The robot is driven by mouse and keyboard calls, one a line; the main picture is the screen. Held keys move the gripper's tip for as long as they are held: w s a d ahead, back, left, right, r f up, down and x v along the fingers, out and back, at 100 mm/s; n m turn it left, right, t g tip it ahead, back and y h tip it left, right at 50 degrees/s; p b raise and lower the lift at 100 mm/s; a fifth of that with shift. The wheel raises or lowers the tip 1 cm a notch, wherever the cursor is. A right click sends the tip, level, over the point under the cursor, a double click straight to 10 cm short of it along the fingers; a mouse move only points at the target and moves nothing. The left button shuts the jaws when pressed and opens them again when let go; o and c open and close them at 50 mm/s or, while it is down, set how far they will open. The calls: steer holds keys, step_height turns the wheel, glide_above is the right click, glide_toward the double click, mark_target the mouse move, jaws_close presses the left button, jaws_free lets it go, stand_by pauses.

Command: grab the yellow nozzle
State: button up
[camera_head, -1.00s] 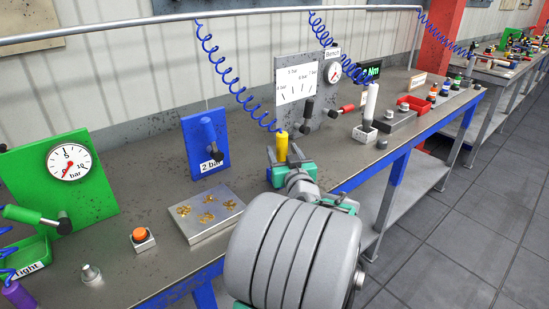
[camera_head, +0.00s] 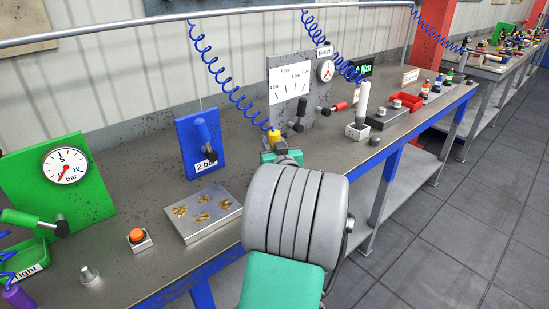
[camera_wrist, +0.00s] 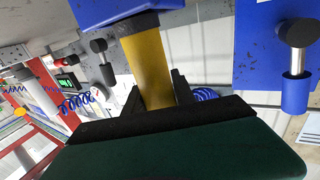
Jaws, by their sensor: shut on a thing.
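The yellow nozzle (camera_head: 274,138) stands upright over the bench at the lower end of a blue coiled hose. In the wrist view the yellow nozzle (camera_wrist: 146,62) runs down between the two dark fingers of my gripper (camera_wrist: 157,94). My gripper is shut on it. In the head view, my wrist and arm hide the fingers and the lower part of the nozzle.
A metal plate with brass pieces (camera_head: 208,228) lies to the left, beside a blue panel marked 2 bar (camera_head: 188,140). A grey panel with a gauge (camera_head: 310,78) stands behind. A white cylinder on a block (camera_head: 362,107) is to the right.

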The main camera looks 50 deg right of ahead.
jaws_close()
stand_by(0.3)
